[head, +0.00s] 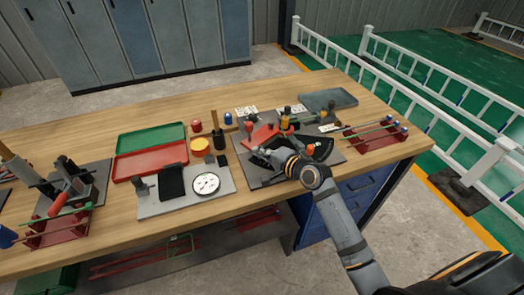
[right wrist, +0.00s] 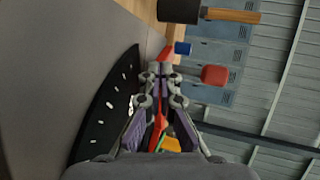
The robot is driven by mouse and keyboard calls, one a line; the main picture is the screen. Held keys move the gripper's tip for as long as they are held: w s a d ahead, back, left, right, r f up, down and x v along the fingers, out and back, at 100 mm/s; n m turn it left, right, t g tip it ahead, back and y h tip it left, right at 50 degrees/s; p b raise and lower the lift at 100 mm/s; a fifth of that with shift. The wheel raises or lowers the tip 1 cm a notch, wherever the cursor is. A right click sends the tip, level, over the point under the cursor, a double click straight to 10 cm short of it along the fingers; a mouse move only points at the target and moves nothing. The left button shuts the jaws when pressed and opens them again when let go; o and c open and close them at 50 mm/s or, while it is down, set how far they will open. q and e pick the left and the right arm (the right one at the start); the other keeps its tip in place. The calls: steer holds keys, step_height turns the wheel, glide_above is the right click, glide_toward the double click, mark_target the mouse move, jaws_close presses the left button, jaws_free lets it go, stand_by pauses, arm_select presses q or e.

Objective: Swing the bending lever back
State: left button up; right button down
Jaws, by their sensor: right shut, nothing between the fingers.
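The bending station stands on a dark plate (head: 252,173) at the right part of the bench. A red part (head: 263,134), perhaps the bending lever, lies behind my right gripper. My right gripper (head: 258,157) is shut and empty, low over the plate. In the right wrist view its fingers (right wrist: 160,72) are together, and a red piece (right wrist: 159,130) shows between the finger linkages, apparently beyond them. My arm hides part of the station. My left gripper is out of view.
Green (head: 150,137) and red (head: 150,162) trays lie left of the station. A grey board (head: 160,207) with a round white dial (head: 206,184) is nearer. A red rack with rods (head: 375,133) stands to the right. A grey tray (head: 328,99) lies behind.

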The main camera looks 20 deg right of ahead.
mark_target(244, 140)
steer(key=shift+w+a+r+p, duration=0.15)
steer(key=shift+w+p, duration=0.05)
steer(key=shift+p, duration=0.25)
steer(key=w+m+h+p, duration=0.1)
steer(key=p, duration=0.1)
steer(key=w+a+m+t+h+p, duration=0.1)
steer(key=p, duration=0.1)
steer(key=shift+w+a+r+h, duration=0.1)
steer(key=shift+a+r+h, duration=0.1)
steer(key=shift+a+h, duration=0.1)
steer(key=p+x, duration=0.1)
steer(key=x, duration=0.1)
steer(key=shift+w+a, duration=0.1)
steer(key=shift+w, duration=0.2)
steer(key=shift+x, duration=0.85)
steer(key=shift+r, duration=0.15)
